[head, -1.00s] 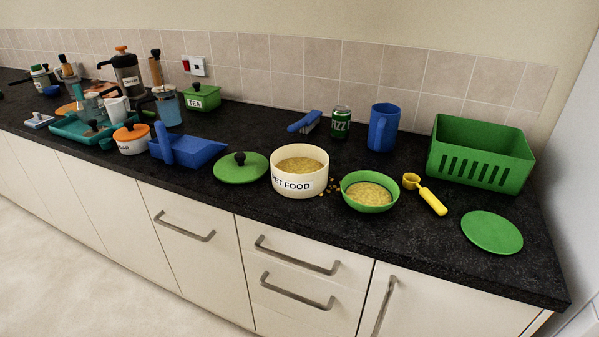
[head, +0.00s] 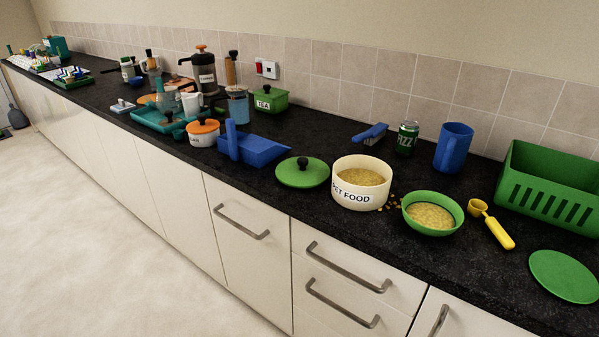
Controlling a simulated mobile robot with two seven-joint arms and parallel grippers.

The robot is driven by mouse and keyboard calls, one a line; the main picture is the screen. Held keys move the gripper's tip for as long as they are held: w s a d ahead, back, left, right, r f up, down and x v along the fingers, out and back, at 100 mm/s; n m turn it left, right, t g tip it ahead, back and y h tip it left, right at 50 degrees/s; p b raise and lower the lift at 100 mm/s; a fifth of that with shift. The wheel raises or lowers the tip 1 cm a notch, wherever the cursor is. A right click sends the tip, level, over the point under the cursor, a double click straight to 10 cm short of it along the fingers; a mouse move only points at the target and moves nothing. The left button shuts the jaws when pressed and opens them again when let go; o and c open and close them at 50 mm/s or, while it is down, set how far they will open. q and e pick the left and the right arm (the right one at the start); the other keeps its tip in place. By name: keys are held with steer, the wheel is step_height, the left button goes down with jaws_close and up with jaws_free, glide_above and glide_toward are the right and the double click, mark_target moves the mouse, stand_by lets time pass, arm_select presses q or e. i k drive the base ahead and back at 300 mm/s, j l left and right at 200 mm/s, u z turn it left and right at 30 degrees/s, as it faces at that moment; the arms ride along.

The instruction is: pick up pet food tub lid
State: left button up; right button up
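The pet food tub (head: 350,196) is cream with black lettering and stands uncovered on the black counter, filled with yellowish food. A round green lid with a black knob (head: 302,174) lies flat on the counter just left of the tub. A flat green disc without a knob (head: 564,277) lies near the counter's front edge at the right. The frames do not label which of these is the tub's lid. Neither of my grippers shows in the head view.
A green bowl of food (head: 432,214) and a yellow scoop (head: 492,225) are right of the tub, with loose pellets between tub and bowl. A blue dustpan (head: 255,148) is left of the knobbed lid. A green basket (head: 549,188) stands at the right. Cupboards with handles line the front.

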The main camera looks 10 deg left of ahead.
mark_target(298, 172)
steer(key=j+z, duration=0.1)
steer(key=z, duration=0.3)
steer(key=i+j+z, duration=0.1)
steer(key=z, duration=0.35)
steer(key=j+z, duration=0.15)
steer(key=z, duration=0.25)
steer(key=j+z, duration=0.15)
steer(key=z, duration=0.3)
steer(key=k+j+z, duration=0.1)
steer(key=j+z, duration=0.15)
steer(key=k+j+z, duration=0.2)
steer(key=j, duration=0.2)
steer(key=j+z, duration=0.25)
steer(key=k+j+z, duration=0.15)
steer(key=k+j, duration=0.15)
steer(key=j, duration=0.2)
steer(key=k+j+z, duration=0.1)
steer(key=k+j, duration=0.2)
steer(key=j, duration=0.15)
